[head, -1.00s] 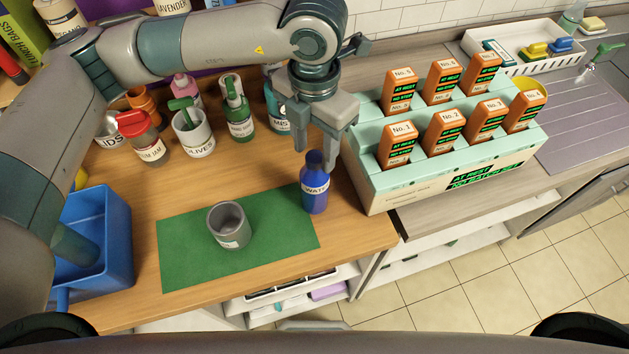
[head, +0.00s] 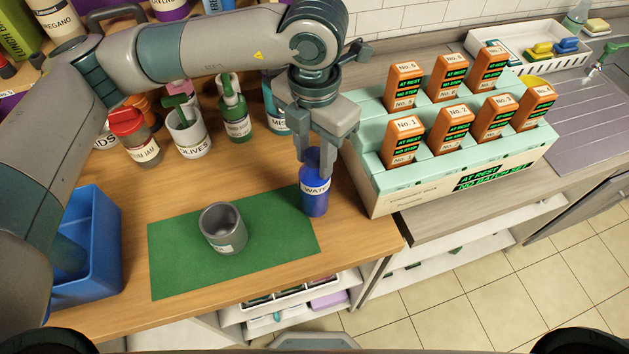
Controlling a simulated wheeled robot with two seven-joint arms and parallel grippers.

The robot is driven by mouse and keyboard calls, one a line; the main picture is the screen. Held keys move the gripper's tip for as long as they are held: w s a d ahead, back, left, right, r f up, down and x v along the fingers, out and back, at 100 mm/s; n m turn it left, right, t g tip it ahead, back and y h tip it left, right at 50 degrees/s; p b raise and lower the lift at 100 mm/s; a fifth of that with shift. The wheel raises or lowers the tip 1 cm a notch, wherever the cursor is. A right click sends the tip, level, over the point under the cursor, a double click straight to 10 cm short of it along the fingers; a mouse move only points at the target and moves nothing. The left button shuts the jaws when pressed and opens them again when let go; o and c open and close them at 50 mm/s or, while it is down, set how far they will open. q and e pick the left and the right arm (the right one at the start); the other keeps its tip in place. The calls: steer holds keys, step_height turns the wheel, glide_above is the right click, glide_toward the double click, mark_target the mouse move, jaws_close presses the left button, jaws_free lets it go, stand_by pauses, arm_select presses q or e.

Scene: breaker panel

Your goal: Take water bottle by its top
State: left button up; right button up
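The water bottle (head: 314,201) is blue with a white label reading "WATE…". It stands upright on the wooden counter, by the right edge of the green mat (head: 175,264). My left gripper (head: 314,167) points down over it, with one finger on each side of its top. The fingers look closed against the bottle's upper part, which shows as a blue strip between them. The cap is partly hidden by the gripper. My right gripper is not in view.
A grey cup (head: 223,228) stands on the mat. The pale green breaker box (head: 385,184) with several orange breakers is close right of the gripper. Jars, including an olives jar (head: 188,137), stand behind. A blue bin (head: 101,250) is at left.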

arm_select(q)
steer(key=c, duration=0.3)
steer(key=shift+r, duration=0.2)
jaws_close()
steer(key=shift+r, duration=1.8)
